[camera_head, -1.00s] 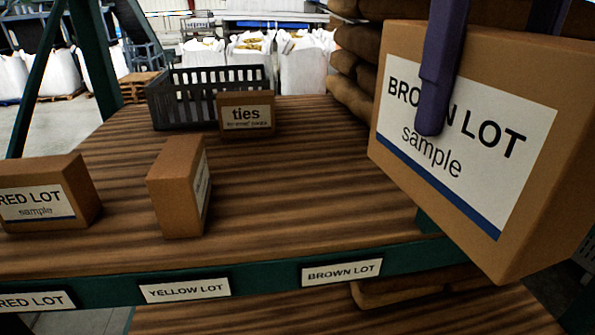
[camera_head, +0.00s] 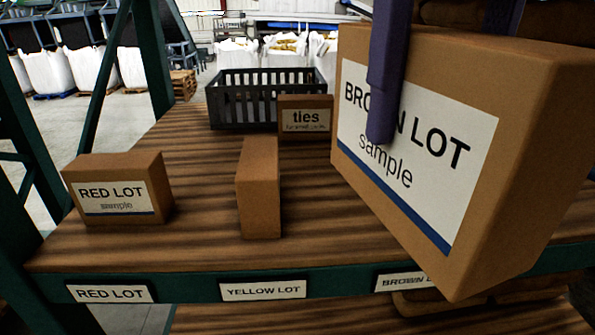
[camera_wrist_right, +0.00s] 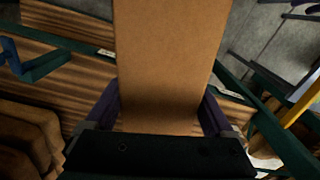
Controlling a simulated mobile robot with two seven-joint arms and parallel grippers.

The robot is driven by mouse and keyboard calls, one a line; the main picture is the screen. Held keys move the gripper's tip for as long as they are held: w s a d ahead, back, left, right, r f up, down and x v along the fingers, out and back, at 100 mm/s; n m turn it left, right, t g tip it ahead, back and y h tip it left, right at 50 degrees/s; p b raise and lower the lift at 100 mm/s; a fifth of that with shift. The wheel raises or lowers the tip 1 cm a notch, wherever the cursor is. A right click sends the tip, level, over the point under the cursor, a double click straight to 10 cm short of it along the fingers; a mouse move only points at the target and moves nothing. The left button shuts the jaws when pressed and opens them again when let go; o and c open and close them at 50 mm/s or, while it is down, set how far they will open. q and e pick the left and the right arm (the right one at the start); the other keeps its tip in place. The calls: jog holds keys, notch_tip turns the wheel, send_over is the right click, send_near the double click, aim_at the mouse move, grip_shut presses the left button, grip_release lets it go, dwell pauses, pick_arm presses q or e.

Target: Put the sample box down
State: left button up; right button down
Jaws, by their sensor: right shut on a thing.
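The sample box (camera_head: 475,190) is a brown carton with a white "BROWN LOT sample" label, large at the right of the head view. My right gripper (camera_head: 445,75) is shut on it from above, with one purple finger across the label. In the right wrist view the box (camera_wrist_right: 170,65) fills the middle between the two fingers (camera_wrist_right: 160,115). The box is held in front of the shelf (camera_head: 200,245), over the brown-lot end, and looks tilted in the picture. The BROWN LOT shelf tag (camera_head: 403,281) is partly covered by it. My left gripper is not in view.
A RED LOT sample box (camera_head: 118,188) and a turned carton (camera_head: 259,188) above the YELLOW LOT tag (camera_head: 263,290) stand on the shelf. A ties box (camera_head: 305,117) and a grey crate (camera_head: 225,108) stand behind. A green upright (camera_head: 152,60) is at left. Bare shelf lies right of the turned carton.

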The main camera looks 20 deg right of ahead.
jog(key=shift+w+a+r, duration=0.1)
jog(key=shift+a+r, duration=0.1)
jog(key=shift+r, duration=0.05)
jog(key=shift+d, duration=0.15)
